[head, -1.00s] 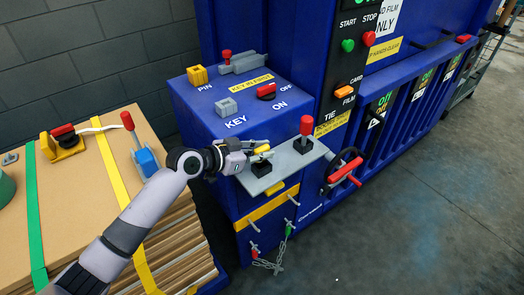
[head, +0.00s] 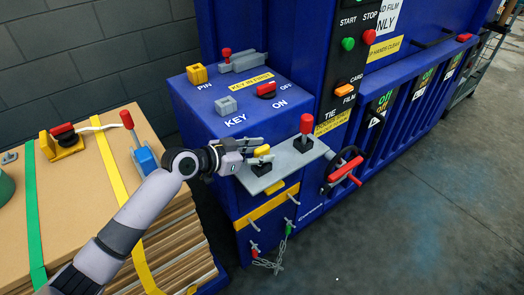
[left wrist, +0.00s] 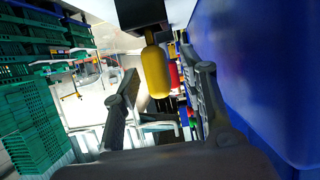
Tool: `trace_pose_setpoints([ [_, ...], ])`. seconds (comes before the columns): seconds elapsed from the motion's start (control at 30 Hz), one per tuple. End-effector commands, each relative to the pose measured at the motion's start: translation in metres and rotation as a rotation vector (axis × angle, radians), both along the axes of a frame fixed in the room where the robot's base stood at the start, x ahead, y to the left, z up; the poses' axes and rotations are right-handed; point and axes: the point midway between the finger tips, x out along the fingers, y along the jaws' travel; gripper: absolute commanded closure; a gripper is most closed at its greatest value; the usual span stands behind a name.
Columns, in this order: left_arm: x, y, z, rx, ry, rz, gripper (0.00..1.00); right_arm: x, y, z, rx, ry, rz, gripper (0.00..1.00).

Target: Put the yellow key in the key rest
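The yellow key (head: 262,152) has a rounded yellow grip and stands in a black base on the grey metal shelf (head: 286,166) at the front of the blue machine. It also shows in the left wrist view (left wrist: 155,72), below a black block and between the fingers. My left gripper (head: 262,150) is open at the key, with one finger on either side of it; I cannot tell whether they touch it. In the left wrist view a gap shows between the fingers (left wrist: 163,88). A grey block (head: 226,107) behind the printed word KEY looks like the key rest. My right gripper is not in view.
A red-handled key (head: 306,125) stands on the same shelf, right of the yellow one. A red-handled wheel (head: 343,172) is farther right. A yellow PIN block (head: 197,75) and red switch (head: 267,90) are on the blue top. A cardboard stack (head: 85,190) stands left.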

Motion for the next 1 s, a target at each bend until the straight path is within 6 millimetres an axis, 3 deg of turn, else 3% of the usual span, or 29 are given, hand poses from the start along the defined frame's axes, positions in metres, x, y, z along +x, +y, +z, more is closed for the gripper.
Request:
trace_pose_setpoints([
  [0.3,-0.036,0.051,0.024,0.006,-0.001,0.002,0.61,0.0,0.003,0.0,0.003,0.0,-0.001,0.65],
  [0.5,-0.052,0.075,0.037,0.003,-0.001,0.001,0.61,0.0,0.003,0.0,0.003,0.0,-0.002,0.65],
  [1.0,-0.058,0.082,0.042,0.001,-0.001,0.0,0.61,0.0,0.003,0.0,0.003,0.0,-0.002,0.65],
])
